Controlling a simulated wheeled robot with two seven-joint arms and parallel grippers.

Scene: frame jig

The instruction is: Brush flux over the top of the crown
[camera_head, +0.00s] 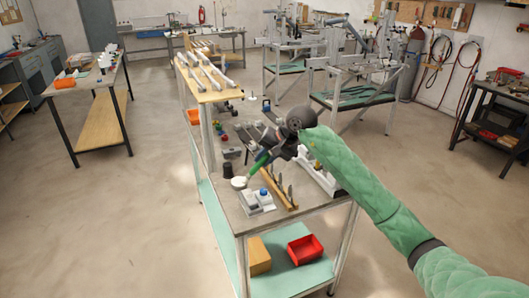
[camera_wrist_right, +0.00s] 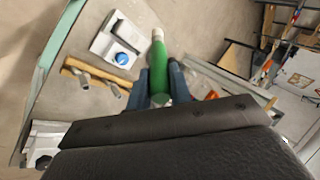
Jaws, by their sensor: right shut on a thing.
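My right gripper (camera_head: 266,152) is over the near part of the workbench, shut on a green-handled brush (camera_head: 258,163). In the right wrist view the brush (camera_wrist_right: 158,62) stands out between the dark fingers (camera_wrist_right: 160,88), with a pale end pointing away. I cannot pick out the crown for certain. My left gripper is out of view.
A dark cylinder (camera_head: 227,171) stands behind the dish. A wooden strip with upright pegs (camera_head: 280,190) lies right of the block. A raised wooden shelf (camera_head: 206,80) is at the bench's far end. A red bin (camera_head: 305,250) is on the lower shelf.

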